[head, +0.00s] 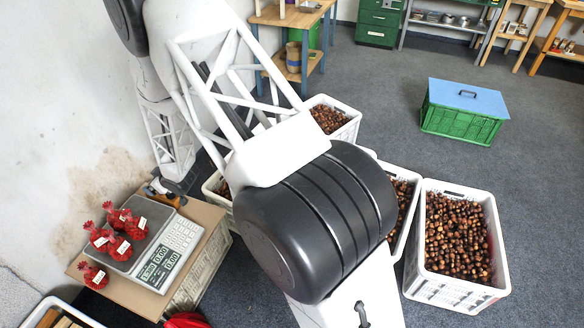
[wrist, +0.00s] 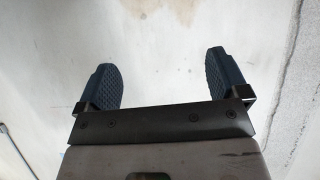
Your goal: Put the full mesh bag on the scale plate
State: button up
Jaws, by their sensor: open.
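Several red mesh bags (head: 117,215) with white tags stand close together on the scale plate (head: 152,213) in the head view. One more red mesh bag (head: 94,276) sits at the near left, beside the scale (head: 160,255) on the cardboard-topped stand. Part of a red thing (head: 187,321) shows at the bottom edge, cut off; I cannot tell whether it is a bag. My gripper (wrist: 161,64) is open and empty in the wrist view, its two dark pads wide apart before a pale wall. In the head view it is out of frame.
White crates of chestnuts (head: 458,240) stand on the grey floor to the right of my arm. A green crate with a blue lid (head: 465,108) stands farther back. The wall (head: 60,120) runs close behind the scale.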

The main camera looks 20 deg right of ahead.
jog(key=s+d+r+m+h, duration=0.1)
jog(key=s+d+r+h, duration=0.1)
jog(key=d+r, duration=0.55)
jog(key=s+d+r+m+h, duration=0.25)
jog(key=d+r, duration=0.25)
jog(key=r, duration=0.5)
jog(key=s+d+r+m+g+h, duration=0.2)
jog(key=s+d+r, duration=0.7)
jog(key=s+r, duration=0.25)
jog(key=s+d+r+m+g, duration=0.1)
jog(key=s+d+r, duration=0.2)
jog(key=s, duration=0.8)
jog(key=s+d+r+m+g, duration=0.1)
jog(key=s+d+r+g, duration=0.1)
jog(key=s, duration=1)
jog(key=s+d+r+m+g, duration=0.1)
jog(key=s+d+r, duration=0.3)
jog(key=s, duration=0.8)
notch_tip(320, 180, up, 2)
jog(key=shift+g+h, duration=0.3)
jog(key=shift+h, duration=0.15)
